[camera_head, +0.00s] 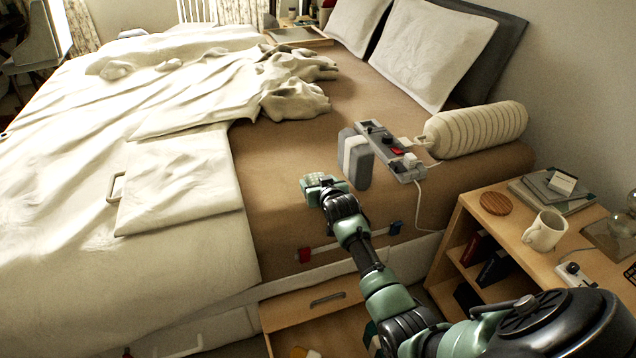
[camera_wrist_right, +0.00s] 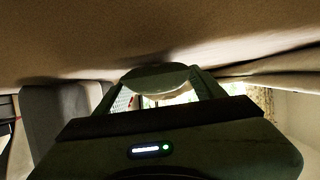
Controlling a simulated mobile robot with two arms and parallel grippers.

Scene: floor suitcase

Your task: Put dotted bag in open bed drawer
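My right gripper (camera_head: 320,184) is low over the brown mattress, left of a grey block with a pale band. In the right wrist view its two fingers (camera_wrist_right: 160,85) stand apart, with a rounded green shape between their ends; I cannot tell whether this is part of the gripper or a held thing. I cannot make out a dotted bag in either view. The open wooden bed drawer (camera_head: 310,305) juts from under the bed at the bottom, partly hidden by my right arm. My left gripper is not in view.
The banded grey block (camera_head: 356,160), a power strip (camera_head: 390,152) and a striped bolster (camera_head: 476,130) lie on the bed. A wooden nightstand (camera_head: 500,225) holding a mug (camera_head: 544,230) stands right. A crumpled cream cover (camera_head: 150,110) fills the bed's left side.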

